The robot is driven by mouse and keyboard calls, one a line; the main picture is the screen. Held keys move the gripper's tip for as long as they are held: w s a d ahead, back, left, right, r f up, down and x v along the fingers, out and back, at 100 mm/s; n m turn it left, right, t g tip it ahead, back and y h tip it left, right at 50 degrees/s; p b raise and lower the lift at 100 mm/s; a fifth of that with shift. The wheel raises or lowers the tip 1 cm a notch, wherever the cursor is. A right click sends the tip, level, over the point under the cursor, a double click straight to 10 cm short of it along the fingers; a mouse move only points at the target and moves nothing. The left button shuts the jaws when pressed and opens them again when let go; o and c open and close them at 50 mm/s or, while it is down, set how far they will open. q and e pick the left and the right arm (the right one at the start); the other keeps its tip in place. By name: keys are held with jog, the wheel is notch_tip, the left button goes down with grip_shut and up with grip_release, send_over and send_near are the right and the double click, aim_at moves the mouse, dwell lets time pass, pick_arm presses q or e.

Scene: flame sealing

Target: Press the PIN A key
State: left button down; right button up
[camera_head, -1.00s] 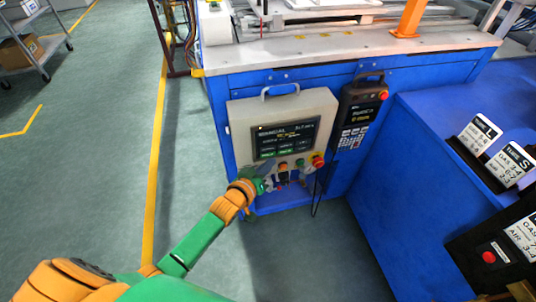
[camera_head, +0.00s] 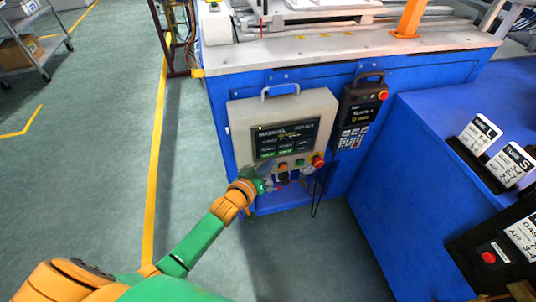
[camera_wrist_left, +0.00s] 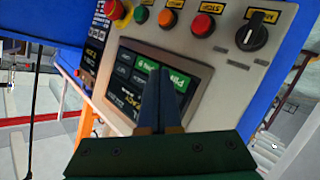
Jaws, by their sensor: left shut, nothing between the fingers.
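The control panel's screen (camera_head: 287,136) is dark, with a heading, rows of small grey keys and green keys along its bottom edge. The screen also shows in the left wrist view (camera_wrist_left: 205,80), turned over, with a green key (camera_wrist_left: 181,82) whose label looks like PIN A. My left gripper (camera_head: 264,171) is at the panel's lower left. In the left wrist view my left gripper (camera_wrist_left: 160,72) is shut and empty, its fingertips in front of the green keys and partly hiding them. I cannot tell whether the tips touch the screen. My right gripper is not in view.
A row of knobs and buttons, with a red emergency button (camera_head: 318,162), lies below the screen. A handheld pendant (camera_head: 359,108) hangs right of the panel. A blue cabinet (camera_head: 400,190) stands on the right.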

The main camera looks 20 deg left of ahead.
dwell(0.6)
pick_arm(q)
jog(key=shift+w+a, duration=0.2)
jog(key=shift+w, duration=0.15)
jog(key=shift+w+a, duration=0.2)
jog(key=shift+w, duration=0.1)
dwell(0.5)
jog(key=shift+s+d, duration=0.1)
jog(key=shift+s+d+p, duration=0.3)
jog(key=shift+s+d, duration=0.05)
jog(key=shift+s, duration=0.2)
